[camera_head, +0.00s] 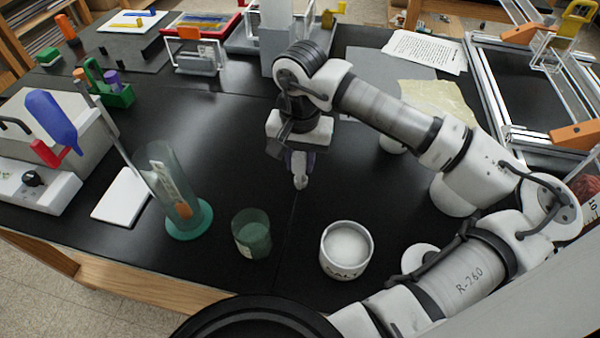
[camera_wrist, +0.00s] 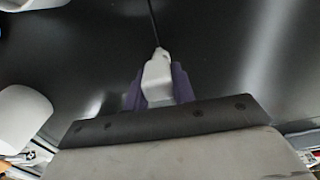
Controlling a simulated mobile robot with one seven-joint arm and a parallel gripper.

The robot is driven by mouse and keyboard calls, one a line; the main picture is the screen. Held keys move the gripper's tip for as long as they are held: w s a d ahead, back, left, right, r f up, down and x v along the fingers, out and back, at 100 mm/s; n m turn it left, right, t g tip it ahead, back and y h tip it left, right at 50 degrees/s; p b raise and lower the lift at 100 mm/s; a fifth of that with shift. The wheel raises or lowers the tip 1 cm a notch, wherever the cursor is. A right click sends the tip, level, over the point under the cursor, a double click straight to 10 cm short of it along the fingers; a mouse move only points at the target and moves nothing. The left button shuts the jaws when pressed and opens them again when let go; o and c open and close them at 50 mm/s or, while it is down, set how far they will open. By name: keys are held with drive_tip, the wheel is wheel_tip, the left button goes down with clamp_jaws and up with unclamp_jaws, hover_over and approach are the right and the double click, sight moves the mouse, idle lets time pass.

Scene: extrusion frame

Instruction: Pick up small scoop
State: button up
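A small white scoop (camera_head: 301,182) hangs below my gripper (camera_head: 299,163) in the head view, above the black tabletop. In the wrist view the scoop (camera_wrist: 157,72) is between the two dark purple fingers of my gripper (camera_wrist: 158,92), which press close on both its sides. Its narrow pale end points away from the gripper. The fingers hide part of the scoop, and its exact height above the table is hard to tell.
A white tub of white powder (camera_head: 347,250) and a green beaker (camera_head: 252,234) stand near the front. A metal frame (camera_head: 500,100) lies at right. Bare tabletop surrounds the gripper.

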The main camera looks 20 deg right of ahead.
drive_tip(key=c, duration=0.3)
drive_tip(key=shift+r, duration=0.1)
